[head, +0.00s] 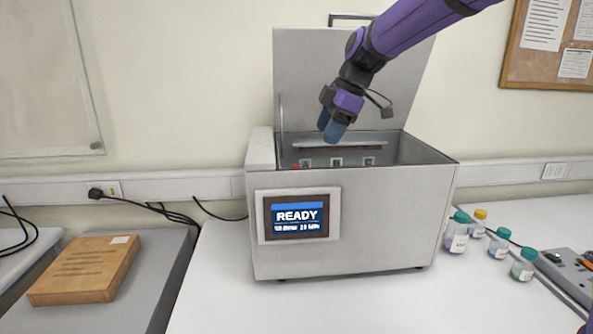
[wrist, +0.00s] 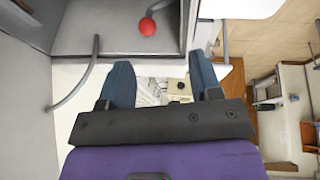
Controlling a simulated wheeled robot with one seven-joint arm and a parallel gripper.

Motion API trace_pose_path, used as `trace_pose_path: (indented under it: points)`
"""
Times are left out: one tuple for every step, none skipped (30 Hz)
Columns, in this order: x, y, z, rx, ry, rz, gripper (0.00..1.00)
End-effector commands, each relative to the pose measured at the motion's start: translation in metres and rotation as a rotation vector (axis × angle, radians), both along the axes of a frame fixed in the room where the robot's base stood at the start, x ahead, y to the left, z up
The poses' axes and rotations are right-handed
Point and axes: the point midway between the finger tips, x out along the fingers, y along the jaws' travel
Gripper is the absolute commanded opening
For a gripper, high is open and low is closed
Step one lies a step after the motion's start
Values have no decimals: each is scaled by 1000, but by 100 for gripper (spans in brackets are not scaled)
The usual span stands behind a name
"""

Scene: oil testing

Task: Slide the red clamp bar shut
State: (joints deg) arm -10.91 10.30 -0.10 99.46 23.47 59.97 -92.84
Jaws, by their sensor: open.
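The grey metal testing machine (head: 350,225) stands on the white bench with its lid (head: 310,80) raised. Inside its open tank, a bar (head: 340,149) runs across the back above several small labelled parts. A small red part (head: 295,166) shows at the tank's left; in the wrist view a red ball-shaped knob (wrist: 147,27) shows at the top. I cannot tell whether the knob belongs to the clamp bar. My gripper (head: 333,132) is above the tank opening, apart from the knob. In the wrist view its two blue fingers (wrist: 165,88) are spread with nothing held between them.
The machine's screen (head: 297,217) reads READY. Several small bottles (head: 456,233) stand to its right, near a grey device (head: 570,272). The raised lid stands behind my arm. The bench front is clear.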

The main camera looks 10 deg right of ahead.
Motion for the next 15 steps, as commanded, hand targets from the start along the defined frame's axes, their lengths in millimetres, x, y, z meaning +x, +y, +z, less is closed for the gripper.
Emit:
trace_pose_path:
  points:
    - [10,8,-6,4,-5,42,58]
    - [15,11,-9,6,-10,67,58]
    - [20,15,-11,9,-16,95,58]
    - [23,18,-13,10,-20,112,58]
    - [26,20,-15,12,-23,129,58]
    - [29,22,-16,13,-28,143,58]
    - [31,23,-17,14,-30,152,58]
    - [32,24,-18,15,-31,159,58]
    - [33,25,-20,16,-32,165,58]
    - [33,26,-21,16,-31,167,58]
    - [33,27,-23,17,-32,169,58]
    - [34,28,-26,16,-31,170,58]
    - [34,29,-28,16,-31,170,58]
    - [34,31,-31,16,-31,170,58]
    - [35,33,-36,16,-31,169,58]
